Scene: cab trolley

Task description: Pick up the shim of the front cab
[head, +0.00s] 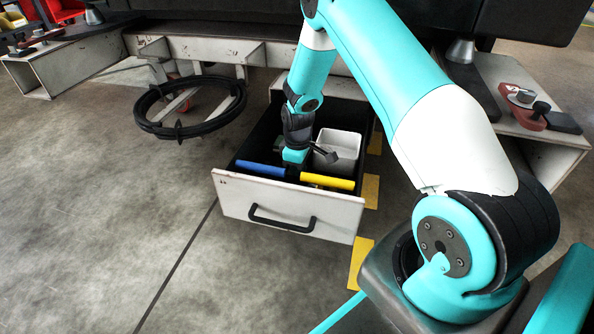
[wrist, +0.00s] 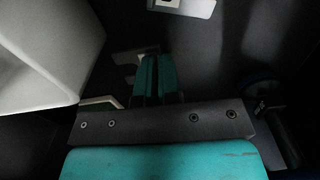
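My gripper reaches down into an open drawer (head: 235,198) under the front of the trolley. In the head view its fingertips are hidden behind the drawer's contents. In the wrist view the two teal fingers of my gripper (wrist: 156,75) stand close together with a narrow dark gap. I cannot tell whether anything thin is between them. A pale flat piece with a dark mark (wrist: 185,6) lies ahead of the fingertips, cut off by the top edge; it may be the shim, but I cannot tell. A small grey shape (wrist: 125,57) shows just left of the fingertips, too dark to identify.
A white bin (head: 338,146) stands in the drawer right of my gripper; its wall (wrist: 45,55) fills the wrist view's left side. A blue-handled tool (head: 261,170) and a yellow-handled tool (head: 328,181) lie near the drawer front. A black ring (head: 190,132) is left of the drawer.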

